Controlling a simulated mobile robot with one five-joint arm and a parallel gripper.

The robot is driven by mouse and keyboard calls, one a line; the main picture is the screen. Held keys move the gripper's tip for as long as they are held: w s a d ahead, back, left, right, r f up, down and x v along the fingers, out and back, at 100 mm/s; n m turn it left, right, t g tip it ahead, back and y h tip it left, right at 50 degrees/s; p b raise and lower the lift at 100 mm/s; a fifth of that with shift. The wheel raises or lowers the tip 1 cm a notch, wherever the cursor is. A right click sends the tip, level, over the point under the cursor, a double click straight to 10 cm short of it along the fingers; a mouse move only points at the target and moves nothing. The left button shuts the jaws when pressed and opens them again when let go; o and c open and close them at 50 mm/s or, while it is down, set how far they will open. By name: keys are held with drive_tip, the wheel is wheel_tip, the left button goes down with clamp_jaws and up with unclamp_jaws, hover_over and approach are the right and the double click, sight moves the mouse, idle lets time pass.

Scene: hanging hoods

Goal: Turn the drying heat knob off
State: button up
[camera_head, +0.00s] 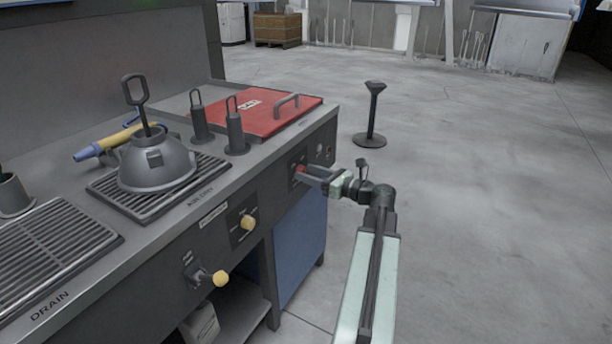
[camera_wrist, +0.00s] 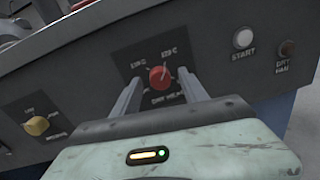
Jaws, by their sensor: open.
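The drying heat knob is a red round knob (camera_wrist: 160,77) on a dark plate in the wrist view, with a partly covered label that seems to read "DRY HEAT" below it. Marks for temperatures sit above it. In the head view the red knob (camera_head: 300,169) shows at the right end of the front panel, by my gripper's tips. My gripper (camera_wrist: 158,92) is open, its two fingers on either side of the knob. I cannot tell whether either finger touches it. In the head view my gripper (camera_head: 312,174) reaches to the panel from the right.
A white START button (camera_wrist: 243,39) and a dark red DRY FAN button (camera_wrist: 288,48) sit right of the knob. A yellow knob (camera_wrist: 37,125) is on the left. The counter holds a red lid (camera_head: 262,113) and a grey hood (camera_head: 157,164). A black stand (camera_head: 370,115) is on the floor.

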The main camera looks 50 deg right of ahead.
clamp_jaws()
drive_tip(key=shift+a, duration=0.15)
idle(0.4)
